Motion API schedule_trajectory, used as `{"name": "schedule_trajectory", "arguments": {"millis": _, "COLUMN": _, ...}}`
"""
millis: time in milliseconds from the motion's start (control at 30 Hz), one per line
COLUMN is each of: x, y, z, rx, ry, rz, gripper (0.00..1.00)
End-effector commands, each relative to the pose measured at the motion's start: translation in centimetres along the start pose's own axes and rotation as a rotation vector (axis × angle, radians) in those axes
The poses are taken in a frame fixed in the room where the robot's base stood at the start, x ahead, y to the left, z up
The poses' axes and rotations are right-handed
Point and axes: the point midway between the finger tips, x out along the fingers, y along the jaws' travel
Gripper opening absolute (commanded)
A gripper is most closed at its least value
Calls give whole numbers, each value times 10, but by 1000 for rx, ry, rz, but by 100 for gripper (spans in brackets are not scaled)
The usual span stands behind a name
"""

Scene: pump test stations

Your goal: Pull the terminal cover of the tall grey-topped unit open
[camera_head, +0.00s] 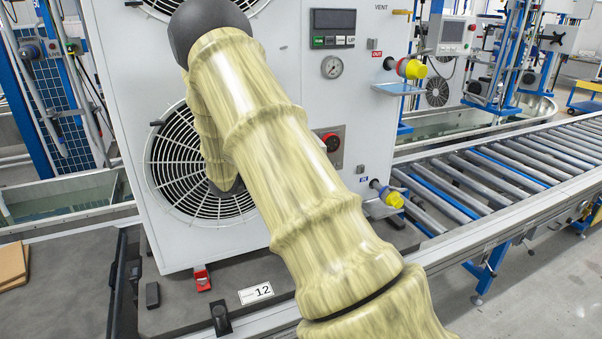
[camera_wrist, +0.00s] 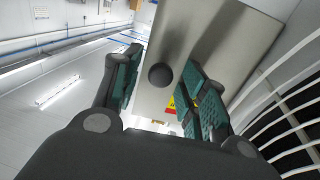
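The tall white unit (camera_head: 280,90) with two fan grilles stands in front of me; its top is out of the picture. In the wrist view a plain grey cover (camera_wrist: 205,40) carries a dark round knob (camera_wrist: 161,75) and a yellow and red warning label (camera_wrist: 172,104). I take it for the terminal cover; it looks closed. My gripper (camera_wrist: 160,68) is open, its teal-padded fingers spread on either side of the knob in the picture. I cannot tell whether they reach it in depth. In the head view my arm hides the cover and my gripper.
The fan grille (camera_wrist: 290,110) lies close on the right of my gripper in the wrist view. A roller conveyor (camera_head: 490,175) runs off right.

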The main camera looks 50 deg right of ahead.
Motion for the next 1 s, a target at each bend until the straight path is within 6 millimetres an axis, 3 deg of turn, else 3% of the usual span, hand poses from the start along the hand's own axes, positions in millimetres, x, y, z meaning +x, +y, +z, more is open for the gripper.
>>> {"name": "schedule_trajectory", "arguments": {"millis": 367, "x": -12, "y": 0, "z": 1, "rx": -1, "ry": 0, "rz": -2, "gripper": 42}}
{"name": "schedule_trajectory", "arguments": {"millis": 800, "x": -88, "y": 0, "z": 1, "rx": -1, "ry": -1, "rz": -1, "gripper": 42}}
{"name": "schedule_trajectory", "arguments": {"millis": 1000, "x": -111, "y": 0, "z": 1, "rx": -1, "ry": 0, "rz": -1, "gripper": 42}}
